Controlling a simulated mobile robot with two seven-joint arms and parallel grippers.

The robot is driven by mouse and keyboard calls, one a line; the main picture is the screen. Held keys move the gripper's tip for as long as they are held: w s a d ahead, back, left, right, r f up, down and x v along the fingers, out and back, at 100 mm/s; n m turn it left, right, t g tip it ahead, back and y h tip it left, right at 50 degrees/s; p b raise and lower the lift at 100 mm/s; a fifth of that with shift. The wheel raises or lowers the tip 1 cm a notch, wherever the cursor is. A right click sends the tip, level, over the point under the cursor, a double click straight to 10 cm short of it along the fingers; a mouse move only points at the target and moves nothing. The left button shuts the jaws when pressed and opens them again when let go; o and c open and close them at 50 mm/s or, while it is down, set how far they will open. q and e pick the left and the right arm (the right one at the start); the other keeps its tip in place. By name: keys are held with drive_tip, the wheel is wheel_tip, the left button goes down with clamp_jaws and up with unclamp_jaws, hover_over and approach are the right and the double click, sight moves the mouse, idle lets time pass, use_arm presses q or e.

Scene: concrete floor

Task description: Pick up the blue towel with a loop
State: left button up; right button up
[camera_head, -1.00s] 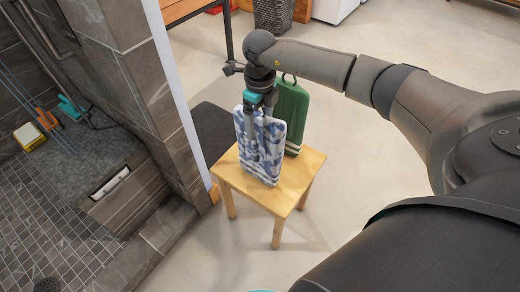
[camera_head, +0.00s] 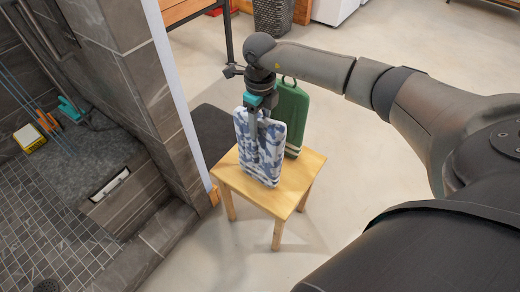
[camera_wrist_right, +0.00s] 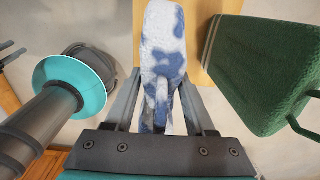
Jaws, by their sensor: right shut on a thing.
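The blue and white patterned towel (camera_head: 270,150) stands upright, slightly tilted, over the wooden stool in the head view. My right gripper (camera_head: 253,152) reaches down from above with its fingers along the towel. In the right wrist view the towel (camera_wrist_right: 162,45) lies between the fingers, and the right gripper (camera_wrist_right: 160,95) is shut on its upper part. A narrow pale strip shows between the fingers; I cannot tell whether it is the loop. I cannot tell whether the towel's lower edge touches the stool. My left gripper is not in view.
A green towel with a loop (camera_head: 292,112) stands just behind the blue one and shows close by in the wrist view (camera_wrist_right: 262,75). The wooden stool (camera_head: 293,185) has bare top at its right. A tiled wall (camera_head: 130,75) stands left. The floor to the right is clear.

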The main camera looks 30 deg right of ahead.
clamp_jaws()
drive_tip(key=shift+r, duration=0.15)
